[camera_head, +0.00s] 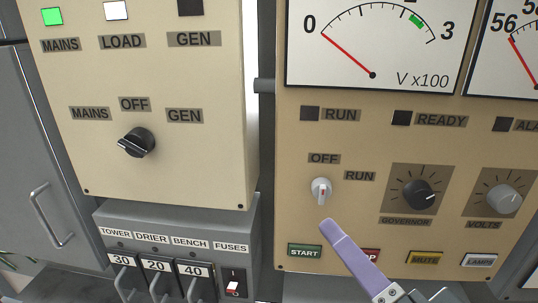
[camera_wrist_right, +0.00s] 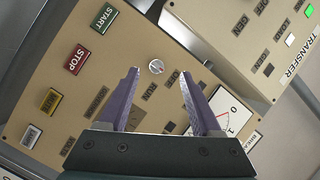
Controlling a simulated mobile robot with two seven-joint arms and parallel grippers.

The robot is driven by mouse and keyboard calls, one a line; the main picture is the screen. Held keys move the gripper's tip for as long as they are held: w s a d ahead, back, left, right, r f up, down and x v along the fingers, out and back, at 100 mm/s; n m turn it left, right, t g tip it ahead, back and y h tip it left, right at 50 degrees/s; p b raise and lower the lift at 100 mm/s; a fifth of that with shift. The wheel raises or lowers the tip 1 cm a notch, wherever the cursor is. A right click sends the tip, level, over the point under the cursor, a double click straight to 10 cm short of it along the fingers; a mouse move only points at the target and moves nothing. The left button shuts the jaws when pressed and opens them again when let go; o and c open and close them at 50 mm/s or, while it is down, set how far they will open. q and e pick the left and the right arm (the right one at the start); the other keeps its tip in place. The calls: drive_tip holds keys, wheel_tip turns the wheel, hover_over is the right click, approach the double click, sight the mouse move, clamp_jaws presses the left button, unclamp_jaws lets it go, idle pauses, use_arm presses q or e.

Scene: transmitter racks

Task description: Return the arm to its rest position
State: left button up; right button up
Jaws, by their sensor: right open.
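My right gripper (camera_head: 329,226) has purple fingers and reaches in from the bottom right of the head view, in front of the beige generator panel (camera_head: 291,215). One finger shows there, just below the grey OFF/RUN knob (camera_head: 321,190). In the right wrist view, the open gripper (camera_wrist_right: 160,76) has its two fingers wide apart with nothing between them. The knob (camera_wrist_right: 156,67) shows beyond the fingertips, on the panel. The knob's red mark stands about upright. The finger covers most of the red STOP button (camera_head: 371,256) in the head view. My left gripper is not in view.
A green START button (camera_head: 305,251), GOVERNOR knob (camera_head: 419,195) and VOLTS knob (camera_head: 502,199) are near the right gripper. The transfer panel (camera_head: 190,180) with its black switch (camera_head: 136,142) is at left, above a fuse box (camera_head: 230,223) with protruding handles. A grey door handle (camera_head: 45,220) sticks out further left.

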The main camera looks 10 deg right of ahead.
drive_tip(key=s+d+f+n+g+h, duration=0.1)
drive_tip(key=s+d+f+n+g, duration=0.15)
drive_tip(key=s+n+g, duration=0.4)
drive_tip(key=s+d+f+n+g, duration=0.2)
drive_tip(key=s+f+n+g, duration=0.1)
drive_tip(key=s+n+g, duration=0.4)
wheel_tip(320, 180, up, 16)
drive_tip(key=s+d+m+p, duration=0.1)
drive_tip(key=s+p, duration=0.1)
drive_tip(key=p, duration=1.3)
drive_tip(key=shift+d+t+h+p, duration=0.15)
drive_tip(key=shift+t+h+p, duration=0.15)
drive_tip(key=shift+t+h, duration=0.15)
drive_tip(key=shift+s+f, duration=0.1)
